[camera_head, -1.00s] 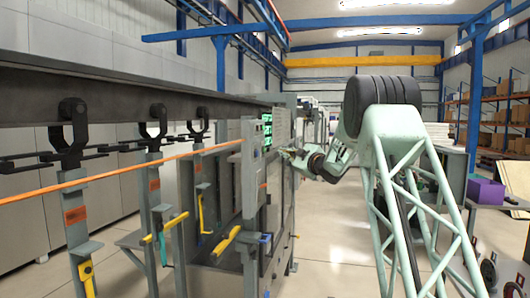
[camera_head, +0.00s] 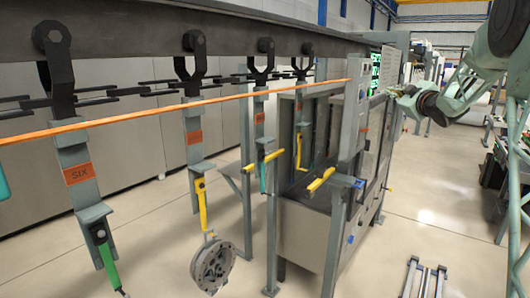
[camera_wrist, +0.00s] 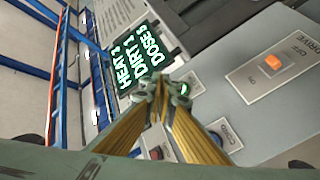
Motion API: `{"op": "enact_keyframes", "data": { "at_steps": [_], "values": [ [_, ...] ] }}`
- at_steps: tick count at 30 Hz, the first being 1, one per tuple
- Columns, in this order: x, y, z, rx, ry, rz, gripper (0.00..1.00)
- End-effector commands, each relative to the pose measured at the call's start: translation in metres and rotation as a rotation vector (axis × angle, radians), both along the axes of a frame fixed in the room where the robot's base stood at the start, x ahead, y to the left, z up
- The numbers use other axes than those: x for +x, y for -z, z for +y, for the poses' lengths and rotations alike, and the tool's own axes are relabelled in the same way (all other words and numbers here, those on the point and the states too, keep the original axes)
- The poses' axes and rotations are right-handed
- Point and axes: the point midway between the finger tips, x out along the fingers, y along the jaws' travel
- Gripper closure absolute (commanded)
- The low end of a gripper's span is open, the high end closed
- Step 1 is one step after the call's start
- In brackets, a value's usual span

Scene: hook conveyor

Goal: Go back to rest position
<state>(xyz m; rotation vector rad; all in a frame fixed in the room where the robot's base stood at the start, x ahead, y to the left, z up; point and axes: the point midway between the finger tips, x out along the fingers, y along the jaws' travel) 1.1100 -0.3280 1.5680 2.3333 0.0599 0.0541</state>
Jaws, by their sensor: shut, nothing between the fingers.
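My gripper (camera_head: 396,92) is at the end of my arm at the upper right of the head view, beside the control panel. In the wrist view my gripper (camera_wrist: 163,88) shows its two yellow-brown fingers with the tips together, empty. The tips are in front of the panel's buttons; I cannot tell whether they touch. The panel's dark screen (camera_wrist: 138,50) shows green words HEAT, DIRT and DOSE with numbers. An orange switch (camera_wrist: 272,62) marked ON, OFF and DRIVE is at the right. The screen also shows in the head view (camera_head: 376,72).
An overhead rail (camera_head: 200,28) carries several hangers with hooks. A round metal part (camera_head: 212,266) hangs from a yellow hook (camera_head: 203,207). An orange bar (camera_head: 215,100) runs across in front. A grey cabinet (camera_head: 305,235) stands below the panel. Floor at the lower right is mostly clear.

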Motion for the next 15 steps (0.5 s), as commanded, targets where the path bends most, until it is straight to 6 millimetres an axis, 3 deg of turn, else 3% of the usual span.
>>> {"op": "enact_keyframes", "data": {
  "at_steps": [15],
  "values": [
    [-0.066,-0.020,0.040,0.096,0.131,0.124,1.00]
  ]
}}
